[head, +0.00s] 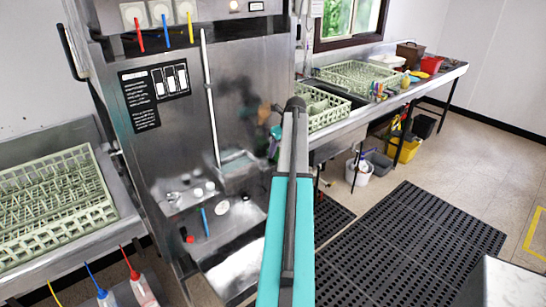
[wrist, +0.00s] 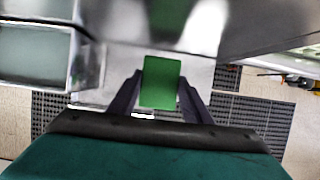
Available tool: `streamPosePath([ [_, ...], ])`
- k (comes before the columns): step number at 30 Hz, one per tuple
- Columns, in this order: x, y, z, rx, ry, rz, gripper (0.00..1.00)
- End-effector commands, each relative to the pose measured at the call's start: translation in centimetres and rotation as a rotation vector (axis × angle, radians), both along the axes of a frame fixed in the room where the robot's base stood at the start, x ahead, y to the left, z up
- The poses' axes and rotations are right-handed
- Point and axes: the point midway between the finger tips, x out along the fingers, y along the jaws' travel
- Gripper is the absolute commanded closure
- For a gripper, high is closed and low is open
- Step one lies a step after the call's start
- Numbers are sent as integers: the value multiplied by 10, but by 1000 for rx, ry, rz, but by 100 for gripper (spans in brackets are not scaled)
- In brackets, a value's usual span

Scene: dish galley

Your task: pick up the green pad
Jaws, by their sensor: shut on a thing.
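The green pad (wrist: 161,82) is a flat green rectangle, upright in the middle of the wrist view. My gripper (wrist: 160,92) has its two dark fingers on either side of the pad and is shut on it. A green reflection shows on the shiny steel surface just beyond the pad. I cannot tell whether the pad touches anything else. In the head view my teal arm reaches forward toward the steel machine and hides most of the gripper; the pad is not clearly visible there.
The steel dish machine (head: 150,120) stands close in front. A green dish rack (head: 55,205) sits on the left counter. More racks (head: 358,78) stand on the right-hand counter, with buckets (head: 362,172) below. Black floor mats (head: 420,245) lie on the right.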

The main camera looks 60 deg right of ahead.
Motion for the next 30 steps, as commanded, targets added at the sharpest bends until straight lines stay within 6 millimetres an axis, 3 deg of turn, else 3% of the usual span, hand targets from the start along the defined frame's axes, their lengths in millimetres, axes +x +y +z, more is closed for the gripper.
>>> streamPosePath([
  [17,1,-1,60,-2,-1,1,76],
  [30,-57,20,59,0,0,-2,76],
])
